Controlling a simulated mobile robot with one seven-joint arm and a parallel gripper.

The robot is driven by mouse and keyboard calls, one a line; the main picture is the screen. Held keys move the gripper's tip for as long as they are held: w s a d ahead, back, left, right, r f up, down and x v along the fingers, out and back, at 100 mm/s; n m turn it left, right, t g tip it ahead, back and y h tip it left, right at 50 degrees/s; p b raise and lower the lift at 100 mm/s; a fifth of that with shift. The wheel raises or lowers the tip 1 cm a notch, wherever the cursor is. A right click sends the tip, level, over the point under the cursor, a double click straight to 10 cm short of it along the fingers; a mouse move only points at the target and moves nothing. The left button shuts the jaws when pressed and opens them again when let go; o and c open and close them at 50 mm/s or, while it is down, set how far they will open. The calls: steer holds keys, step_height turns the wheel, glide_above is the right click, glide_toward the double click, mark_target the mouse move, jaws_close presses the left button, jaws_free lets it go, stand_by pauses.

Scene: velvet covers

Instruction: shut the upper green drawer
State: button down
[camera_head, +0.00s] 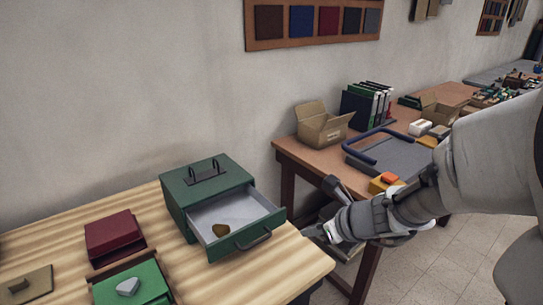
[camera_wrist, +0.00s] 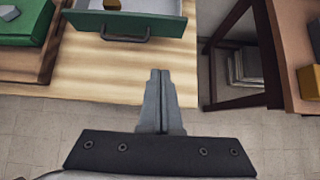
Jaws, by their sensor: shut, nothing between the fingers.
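A green drawer box (camera_head: 205,172) with a dark handle on top stands on the striped wooden table. Its drawer (camera_head: 262,240) is pulled out toward the front right, and a small brown-yellow object (camera_head: 221,230) lies inside it. The drawer's dark pull handle also shows in the wrist view (camera_wrist: 125,38). My gripper (camera_head: 308,231) is shut and empty, in front and to the right of the drawer handle, apart from it. In the wrist view the closed fingers (camera_wrist: 160,73) point toward the table edge, below and right of the handle.
A dark red box (camera_head: 113,236) and a green tray (camera_head: 148,284) with a grey stone sit left on the striped table (camera_head: 210,285). A brown table (camera_head: 300,151) with an open carton (camera_head: 322,127) stands at right. Floor shows between the tables.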

mark_target(249, 207)
steer(key=b+x, duration=0.1)
steer(key=x, duration=0.3)
steer(key=w+r+b+x, duration=0.1)
steer(key=x, duration=0.3)
steer(key=a+b+x, duration=0.1)
steer(key=b+x, duration=0.1)
steer(key=x, duration=0.2)
steer(key=shift+w+r, duration=0.15)
steer(key=shift+r, duration=0.2)
steer(key=shift+w+a, duration=0.3)
steer(key=shift+w, duration=0.05)
steer(key=shift+w, duration=0.1)
steer(key=w+a+p, duration=0.2)
steer(key=w, duration=0.2)
steer(key=w+a+p, duration=0.1)
steer(key=w+a, duration=0.2)
steer(key=w, duration=0.1)
steer(key=w+a+p, duration=0.2)
steer(key=w+a, duration=0.1)
steer(key=shift+w+r+p, duration=0.1)
steer(key=shift+w+p, duration=0.2)
steer(key=shift+w, duration=0.1)
steer(key=shift+w+a, duration=0.2)
steer(key=shift+r, duration=0.1)
